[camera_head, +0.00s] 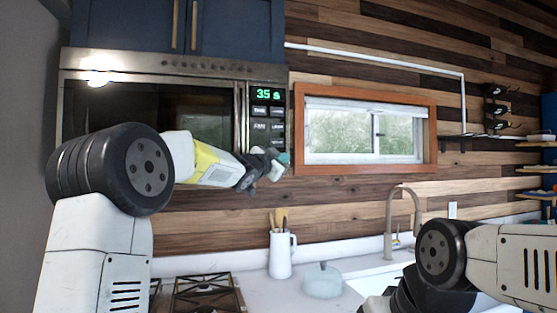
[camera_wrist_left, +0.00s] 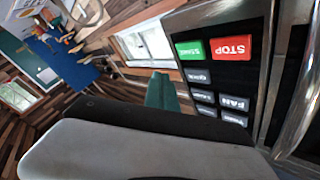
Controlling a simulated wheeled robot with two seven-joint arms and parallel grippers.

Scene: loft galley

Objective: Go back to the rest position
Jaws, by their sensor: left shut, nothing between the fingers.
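My left gripper (camera_head: 278,164) is raised in front of the lower right part of the microwave (camera_head: 150,68), by its button panel (camera_head: 268,118). It is shut and empty. In the left wrist view its teal fingertips (camera_wrist_left: 162,92) are together, beside the panel's red STOP button (camera_wrist_left: 232,47) and green button (camera_wrist_left: 193,50). I cannot tell whether the fingertips touch the panel. The microwave display shows a green "35 s", and its door looks shut. My right arm is at the lower right of the head view; its gripper is not visible.
Below are a counter with a stove (camera_head: 205,293), a white jug of utensils (camera_head: 282,254), a lidded glass pot (camera_head: 323,281) and a sink faucet (camera_head: 389,222). An orange-framed window (camera_head: 433,130) is right of the microwave. Blue cabinets (camera_head: 238,28) hang above.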

